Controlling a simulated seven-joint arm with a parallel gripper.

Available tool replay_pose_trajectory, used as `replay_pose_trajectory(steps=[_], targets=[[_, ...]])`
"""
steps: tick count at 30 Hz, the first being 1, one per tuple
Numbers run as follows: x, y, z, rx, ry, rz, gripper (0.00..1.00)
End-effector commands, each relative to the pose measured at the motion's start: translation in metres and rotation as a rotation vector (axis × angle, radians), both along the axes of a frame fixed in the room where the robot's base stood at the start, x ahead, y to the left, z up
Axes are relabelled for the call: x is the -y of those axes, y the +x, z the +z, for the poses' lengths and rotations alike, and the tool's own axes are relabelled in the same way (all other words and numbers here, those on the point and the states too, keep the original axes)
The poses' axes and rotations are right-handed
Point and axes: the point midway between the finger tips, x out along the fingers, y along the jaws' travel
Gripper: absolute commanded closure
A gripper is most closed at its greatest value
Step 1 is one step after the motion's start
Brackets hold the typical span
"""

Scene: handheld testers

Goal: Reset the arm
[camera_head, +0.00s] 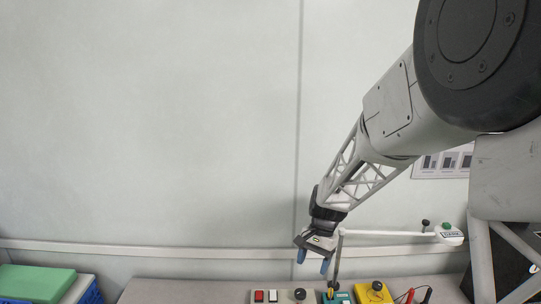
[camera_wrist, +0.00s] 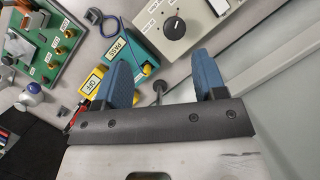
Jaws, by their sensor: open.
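My gripper (camera_head: 314,262) hangs at the end of my arm above the back part of the bench, with its blue fingers pointing down. In the wrist view my gripper (camera_wrist: 163,80) shows its two blue fingers spread wide apart, with nothing held between them. A yellow tester (camera_head: 374,292) sits on the bench to the right of my gripper in the head view.
A control panel (camera_head: 262,297) with red and white switches and a black knob stands at the bench's back. A white jointed lamp-like arm (camera_head: 400,234) rises just right of my gripper. A green board (camera_wrist: 62,45) and a green-topped blue crate (camera_head: 38,281) are also in view.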

Motion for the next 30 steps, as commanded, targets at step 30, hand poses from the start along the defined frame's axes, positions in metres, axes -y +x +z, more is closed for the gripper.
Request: replay_pose_trajectory(steps=[30], targets=[[0.042, -0.201, 0.154, 0.382, -0.112, 0.368, 0.35]])
